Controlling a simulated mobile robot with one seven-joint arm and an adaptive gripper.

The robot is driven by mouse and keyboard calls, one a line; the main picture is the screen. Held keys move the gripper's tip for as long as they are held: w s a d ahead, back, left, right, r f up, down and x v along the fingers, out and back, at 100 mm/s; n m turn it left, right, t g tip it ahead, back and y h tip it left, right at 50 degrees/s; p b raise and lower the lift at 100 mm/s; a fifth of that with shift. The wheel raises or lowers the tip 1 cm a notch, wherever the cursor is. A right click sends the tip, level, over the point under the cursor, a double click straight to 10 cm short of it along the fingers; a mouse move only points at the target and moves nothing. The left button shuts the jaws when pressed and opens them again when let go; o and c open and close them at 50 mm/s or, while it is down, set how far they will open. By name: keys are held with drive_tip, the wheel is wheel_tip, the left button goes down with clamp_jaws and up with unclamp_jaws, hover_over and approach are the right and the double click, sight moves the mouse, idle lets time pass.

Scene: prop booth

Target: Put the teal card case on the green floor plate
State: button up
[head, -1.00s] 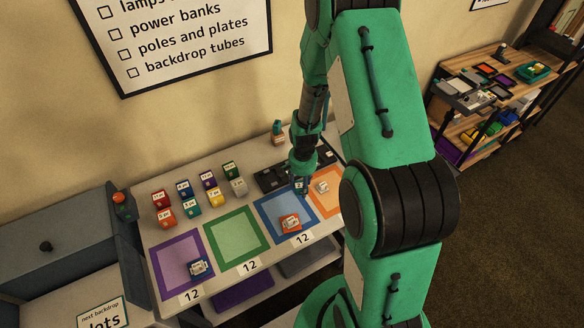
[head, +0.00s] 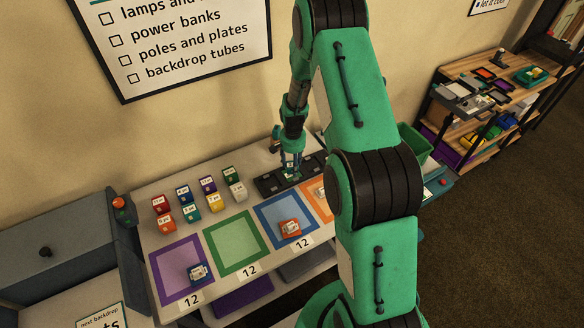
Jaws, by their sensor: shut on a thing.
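My gripper (head: 291,168) is at the back right of the table, over the black tray. It is shut on a small teal piece with a pale label, which looks like the teal card case (head: 291,174); the fingers hide part of it. The green floor plate (head: 212,249) lies flat on the table, to the left of and nearer than the gripper. Nothing lies on the plate.
Left of the green plate is a purple plate (head: 158,280) with a blue case (head: 198,273). Right of it is a blue plate (head: 268,222) with an orange case (head: 289,229), then an orange plate, partly hidden. Several small labelled blocks (head: 190,203) stand behind. The black tray (head: 266,187) lies under my gripper.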

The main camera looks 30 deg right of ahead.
sight(292, 167)
drive_tip(key=shift+w+d, duration=0.1)
drive_tip(key=shift+w, duration=0.2)
drive_tip(key=shift+w+d+f, duration=0.15)
drive_tip(key=shift+w+f, duration=0.05)
drive_tip(key=shift+w, duration=0.25)
drive_tip(key=shift+f, duration=1.6)
drive_tip(key=shift+f, duration=0.25)
drive_tip(key=o, duration=1.1)
drive_tip(key=shift+r, duration=0.1)
wheel_tip(292, 167, up, 12)
drive_tip(key=shift+r, duration=0.15)
